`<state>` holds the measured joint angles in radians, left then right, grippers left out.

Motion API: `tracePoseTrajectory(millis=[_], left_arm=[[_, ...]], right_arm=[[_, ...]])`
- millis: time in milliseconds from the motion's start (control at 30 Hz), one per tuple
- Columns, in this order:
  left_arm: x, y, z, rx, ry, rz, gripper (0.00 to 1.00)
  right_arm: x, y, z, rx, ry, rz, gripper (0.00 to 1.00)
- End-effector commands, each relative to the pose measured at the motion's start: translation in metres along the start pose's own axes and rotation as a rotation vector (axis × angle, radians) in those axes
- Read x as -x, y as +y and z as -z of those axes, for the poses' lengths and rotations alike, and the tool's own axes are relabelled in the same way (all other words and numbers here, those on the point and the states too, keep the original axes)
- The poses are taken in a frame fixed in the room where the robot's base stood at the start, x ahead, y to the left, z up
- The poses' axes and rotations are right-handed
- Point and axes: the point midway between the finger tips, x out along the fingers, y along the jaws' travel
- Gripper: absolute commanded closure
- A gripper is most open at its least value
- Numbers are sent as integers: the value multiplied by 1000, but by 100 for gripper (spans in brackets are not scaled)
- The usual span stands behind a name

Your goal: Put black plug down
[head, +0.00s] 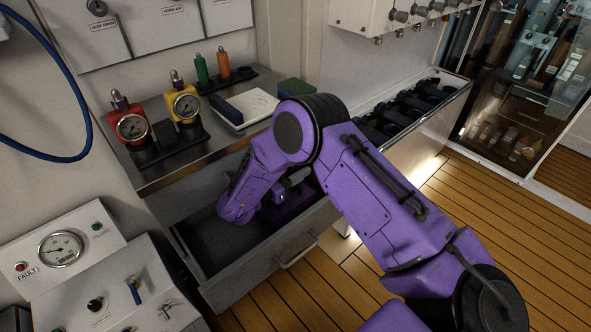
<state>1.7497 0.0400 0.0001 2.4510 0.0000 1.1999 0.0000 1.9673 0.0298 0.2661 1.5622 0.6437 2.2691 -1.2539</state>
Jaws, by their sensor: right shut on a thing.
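My right arm reaches from the lower right into the open metal drawer (240,267) below the counter. My right gripper (284,200) is low inside the drawer, toward its right end, partly hidden by my purple forearm and wrist. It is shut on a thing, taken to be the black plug. The plug cannot be made out against the dark drawer inside, and I cannot tell whether it touches the drawer floor. My left gripper is not in view.
The counter (168,172) above holds a red gauge (131,124), a yellow gauge (184,106) and a white case (253,104). A rack of black items (413,104) stands at right. The drawer's left part (205,243) looks empty. A gauge panel (62,250) is at lower left.

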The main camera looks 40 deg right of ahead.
Motion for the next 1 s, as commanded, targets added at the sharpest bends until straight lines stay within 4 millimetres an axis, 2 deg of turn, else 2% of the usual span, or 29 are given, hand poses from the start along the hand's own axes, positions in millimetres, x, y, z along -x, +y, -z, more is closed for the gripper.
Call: tracePoseTrajectory(millis=[467,500,533,567,833,967,1000], left_arm=[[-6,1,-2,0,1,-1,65],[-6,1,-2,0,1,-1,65],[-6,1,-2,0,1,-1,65],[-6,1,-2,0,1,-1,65],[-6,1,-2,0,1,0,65],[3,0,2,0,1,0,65],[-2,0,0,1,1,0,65]], right_arm=[[0,1,-14,5,-1,1,97],[0,2,-15,7,-1,1,52],[0,2,-15,8,-1,1,42],[0,2,-16,8,-1,1,40],[0,2,-16,11,-2,1,40],[-1,3,1,8,-2,-1,40],[8,2,-4,8,-1,3,40]])
